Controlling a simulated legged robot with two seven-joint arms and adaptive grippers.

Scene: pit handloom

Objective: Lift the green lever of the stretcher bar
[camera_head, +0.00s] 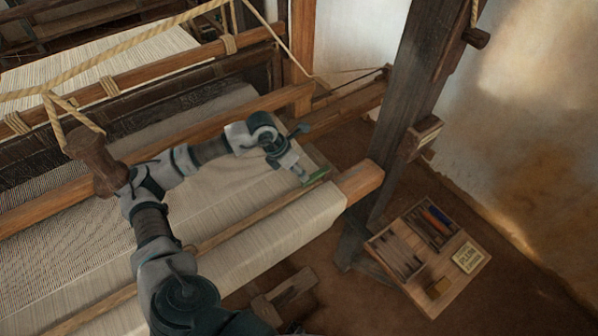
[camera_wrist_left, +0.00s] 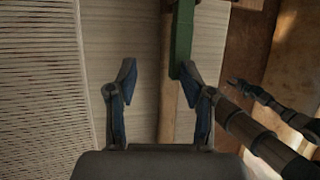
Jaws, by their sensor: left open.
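The stretcher bar (camera_head: 240,222) is a thin wooden strip lying across the pale cloth. Its green lever (camera_head: 316,177) lies flat along its far right end, near the cloth's edge. In the left wrist view the green lever (camera_wrist_left: 183,38) runs down from the top edge over the wooden bar (camera_wrist_left: 168,105). My left gripper (camera_head: 301,175) is beside the lever's near end in the head view. In the wrist view the left gripper (camera_wrist_left: 157,78) is open and empty; its right fingertip overlaps the lever's lower end. Contact cannot be told.
The cloth beam (camera_head: 290,228) crosses in front of the bar, and another loom beam (camera_head: 215,118) lies behind. A dark upright post (camera_head: 400,110) stands to the right. A wooden tool tray (camera_head: 405,290) is on the floor beyond it. Ropes hang at upper left.

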